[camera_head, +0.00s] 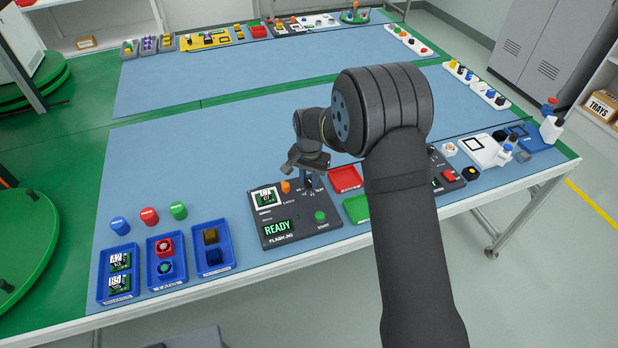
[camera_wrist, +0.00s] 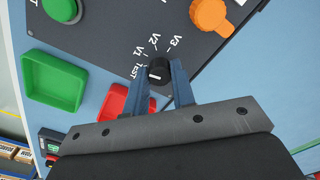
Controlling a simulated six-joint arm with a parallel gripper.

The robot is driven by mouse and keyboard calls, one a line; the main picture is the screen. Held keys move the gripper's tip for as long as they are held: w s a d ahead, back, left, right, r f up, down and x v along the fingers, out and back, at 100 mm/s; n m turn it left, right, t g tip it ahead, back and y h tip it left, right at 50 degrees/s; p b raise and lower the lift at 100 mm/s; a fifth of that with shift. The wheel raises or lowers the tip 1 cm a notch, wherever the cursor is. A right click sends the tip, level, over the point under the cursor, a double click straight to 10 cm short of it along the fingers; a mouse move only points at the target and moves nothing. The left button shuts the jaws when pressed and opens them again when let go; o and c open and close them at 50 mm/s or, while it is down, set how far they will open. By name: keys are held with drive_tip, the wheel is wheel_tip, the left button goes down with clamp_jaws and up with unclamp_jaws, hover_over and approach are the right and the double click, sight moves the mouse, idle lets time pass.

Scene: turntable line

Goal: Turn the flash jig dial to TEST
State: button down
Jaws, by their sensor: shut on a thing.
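The flash jig (camera_head: 268,242) is a dark panel at the front middle of the table, with a READY screen (camera_head: 278,228). Its dial (camera_wrist: 158,70) is a small black knob with a white mark, ringed by the labels TEST, V1, V2 and V3. The white mark shows on the knob's lower left, roughly on the TEST side; I cannot tell its exact setting. My gripper (camera_wrist: 160,84) is shut on the dial, one finger on each side. In the head view, my gripper (camera_head: 308,178) reaches down at the jig's back right and partly hides the dial.
An orange knob (camera_head: 286,187) and a green START button (camera_head: 320,217) sit on the jig near the dial. A red tray (camera_head: 344,178) and a green tray (camera_head: 356,209) lie to its right. Blue trays (camera_head: 213,258) stand to the left.

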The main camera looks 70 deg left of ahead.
sight(309, 180)
drive_tip(key=n, duration=0.7)
drive_tip(key=c, duration=2.2)
unclamp_jaws()
drive_tip(key=c, duration=1.2)
unclamp_jaws()
wheel_tip(309, 180, up, 18)
drive_tip(key=shift+f, duration=0.25)
drive_tip(key=shift+f, duration=0.1)
wheel_tip(309, 180, down, 17)
drive_tip(key=shift+f, duration=0.15)
